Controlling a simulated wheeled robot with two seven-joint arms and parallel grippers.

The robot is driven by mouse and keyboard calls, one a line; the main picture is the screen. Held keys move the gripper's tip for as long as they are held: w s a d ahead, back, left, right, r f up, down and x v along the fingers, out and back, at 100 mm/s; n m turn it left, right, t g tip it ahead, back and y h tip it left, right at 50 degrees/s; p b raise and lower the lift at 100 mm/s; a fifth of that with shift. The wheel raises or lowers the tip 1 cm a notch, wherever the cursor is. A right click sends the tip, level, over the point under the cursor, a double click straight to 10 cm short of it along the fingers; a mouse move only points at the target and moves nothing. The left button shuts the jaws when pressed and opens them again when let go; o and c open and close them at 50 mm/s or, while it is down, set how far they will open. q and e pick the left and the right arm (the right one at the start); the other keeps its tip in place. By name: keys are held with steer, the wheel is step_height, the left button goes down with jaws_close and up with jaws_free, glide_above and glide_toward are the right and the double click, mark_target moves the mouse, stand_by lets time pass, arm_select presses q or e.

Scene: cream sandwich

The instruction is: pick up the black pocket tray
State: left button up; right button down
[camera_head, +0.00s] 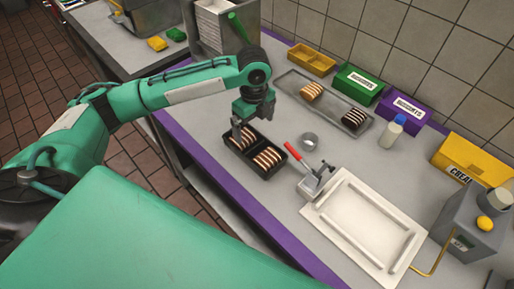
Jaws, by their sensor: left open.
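The black pocket tray (235,159) lies flat on the grey counter near its purple front edge. It has two pockets, each with a striped sandwich in it, one at the back left (246,138) and one at the front right (268,157). My left gripper (238,136) is open and points down at the tray's left end. Its fingers are over or around that end wall; I cannot tell if they touch it. The gripper partly hides the back left pocket. My right gripper is not in view.
A grey metal tray (326,108) with striped pieces lies behind. A red-handled tool (310,178), a small metal cup (309,141) and a white board (362,222) are right of the black tray. Yellow, green and purple boxes line the wall. A milky bottle (389,134) stands before them.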

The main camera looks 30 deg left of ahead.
arm_select(q)
glide_above(255, 147)
step_height(255, 147, down, 5)
steer(key=shift+s+r, duration=0.1)
steer(key=shift+r, duration=0.05)
steer(key=shift+f+p, duration=0.35)
steer(key=shift+f, duration=0.55)
step_height(255, 147, down, 4)
steer(key=shift+a+r+p, duration=0.1)
steer(key=shift+r+p, duration=0.1)
steer(key=shift+p, duration=0.6)
steer(key=shift+f, duration=0.4)
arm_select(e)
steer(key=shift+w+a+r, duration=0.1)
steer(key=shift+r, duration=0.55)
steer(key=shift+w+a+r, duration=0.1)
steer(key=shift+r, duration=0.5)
arm_select(q)
steer(key=shift+c, duration=0.4)
steer(key=c, duration=0.7)
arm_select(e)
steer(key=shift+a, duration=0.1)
